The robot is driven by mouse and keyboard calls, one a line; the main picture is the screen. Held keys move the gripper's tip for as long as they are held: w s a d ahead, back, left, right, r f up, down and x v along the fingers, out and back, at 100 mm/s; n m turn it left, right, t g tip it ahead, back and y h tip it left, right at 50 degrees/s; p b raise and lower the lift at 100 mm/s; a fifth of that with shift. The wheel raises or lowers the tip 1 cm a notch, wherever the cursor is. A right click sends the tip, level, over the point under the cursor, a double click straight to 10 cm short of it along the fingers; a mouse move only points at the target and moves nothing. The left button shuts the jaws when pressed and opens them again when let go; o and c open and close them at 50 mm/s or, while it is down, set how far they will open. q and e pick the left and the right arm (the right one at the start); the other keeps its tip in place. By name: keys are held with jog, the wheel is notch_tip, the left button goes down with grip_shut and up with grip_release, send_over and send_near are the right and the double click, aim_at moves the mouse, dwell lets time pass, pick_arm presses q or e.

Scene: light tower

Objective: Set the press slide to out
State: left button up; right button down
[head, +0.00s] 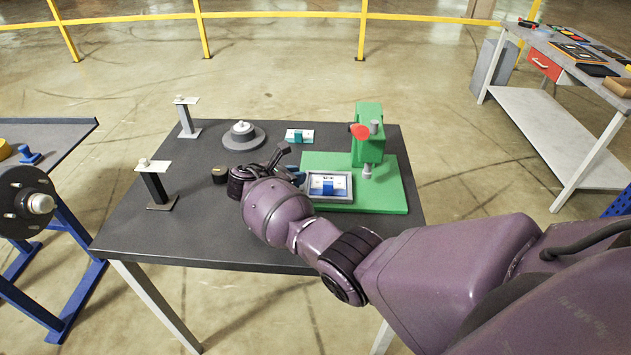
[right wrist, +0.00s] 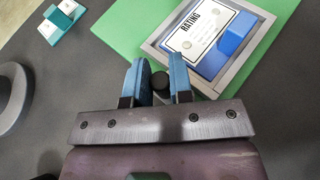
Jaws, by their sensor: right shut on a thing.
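The green press (head: 369,135) stands on its green base plate (head: 390,192) at the right of the dark table, with a red-tipped lever (head: 359,131). Its slide (head: 328,199) is a grey-framed tray at the front left part of the base. It holds a blue block with a white label; the tray also shows in the right wrist view (right wrist: 252,67). A black round knob (right wrist: 160,81) is at the tray's near edge. My right gripper (right wrist: 156,78) has its blue fingers shut on this knob. In the head view the arm hides the knob. My left gripper is not in view.
On the dark table (head: 200,235) are a grey round fixture (head: 243,135), a teal-and-white piece (head: 299,136), a small black cylinder (head: 219,175) and two stands (head: 157,185). A dark disc (head: 27,203) is at the left. The table's front left is clear.

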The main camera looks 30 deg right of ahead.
jog(key=shift+w+a+f, duration=0.1)
jog(key=shift+w+a, duration=0.2)
jog(key=shift+a, duration=0.2)
jog(key=shift+a+r, duration=0.2)
jog(key=shift+w, duration=0.1)
jog(key=c, duration=1)
grip_release()
jog(key=shift+a, duration=0.15)
jog(key=v, duration=1)
jog(key=shift+a+r+p, duration=0.1)
jog(key=shift+a+p, duration=0.2)
jog(key=shift+a, duration=0.05)
